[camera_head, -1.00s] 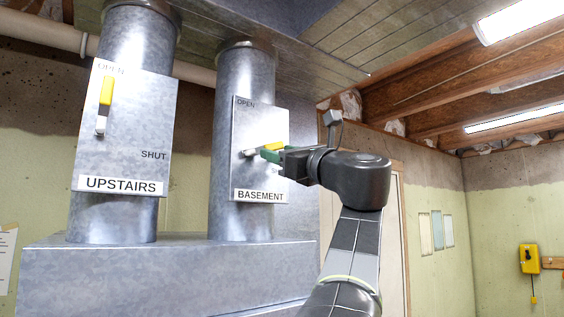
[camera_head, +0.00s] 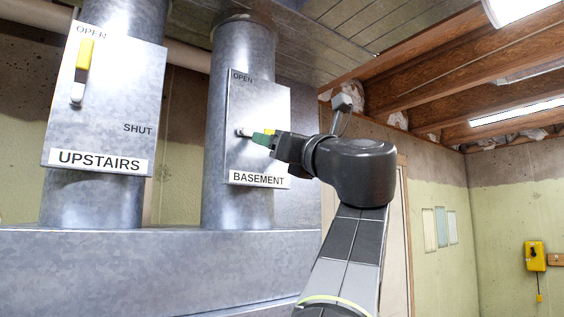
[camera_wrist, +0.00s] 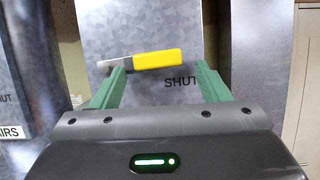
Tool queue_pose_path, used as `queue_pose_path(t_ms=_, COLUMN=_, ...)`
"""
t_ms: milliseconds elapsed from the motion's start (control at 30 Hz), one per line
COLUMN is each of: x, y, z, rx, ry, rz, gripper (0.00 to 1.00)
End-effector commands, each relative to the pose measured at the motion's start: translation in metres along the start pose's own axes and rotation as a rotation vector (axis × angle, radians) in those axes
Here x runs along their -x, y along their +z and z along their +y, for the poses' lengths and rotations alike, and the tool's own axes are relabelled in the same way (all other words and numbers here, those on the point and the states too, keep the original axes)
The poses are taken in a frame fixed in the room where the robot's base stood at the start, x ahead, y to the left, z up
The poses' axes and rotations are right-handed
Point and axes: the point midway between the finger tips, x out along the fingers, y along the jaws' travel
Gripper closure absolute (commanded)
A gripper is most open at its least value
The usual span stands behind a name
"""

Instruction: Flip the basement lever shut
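The basement lever, with a yellow handle (camera_wrist: 157,59) on a grey shank, shows in the wrist view. It lies nearly level, its handle pointing right, just above the word SHUT on the metal plate. In the head view its plate (camera_head: 244,105) is on the right duct, labelled BASEMENT, and the handle is mostly hidden behind my gripper (camera_head: 265,140). In the wrist view my gripper (camera_wrist: 162,80) is open, its green fingers wide apart below the handle. The left fingertip appears close to the shank; I cannot tell if it touches.
The UPSTAIRS plate (camera_head: 105,105) is on the left duct, its yellow lever (camera_head: 83,62) pointing up at OPEN. A large metal box (camera_head: 140,265) stands below the ducts. A yellow wall phone (camera_head: 535,257) hangs far right. Open room lies to the right.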

Motion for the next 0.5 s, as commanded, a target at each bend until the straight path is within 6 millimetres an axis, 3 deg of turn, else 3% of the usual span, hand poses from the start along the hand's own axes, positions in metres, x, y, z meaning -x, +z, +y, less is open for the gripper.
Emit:
queue_pose_path(t_ms=267, x=0.002, y=0.000, z=0.001, rx=0.001, ry=0.001, rz=-0.001, gripper=0.31)
queue_pose_path(t_ms=500, x=0.025, y=-0.002, z=0.000, rx=0.003, ry=-0.002, rz=-0.001, gripper=0.31)
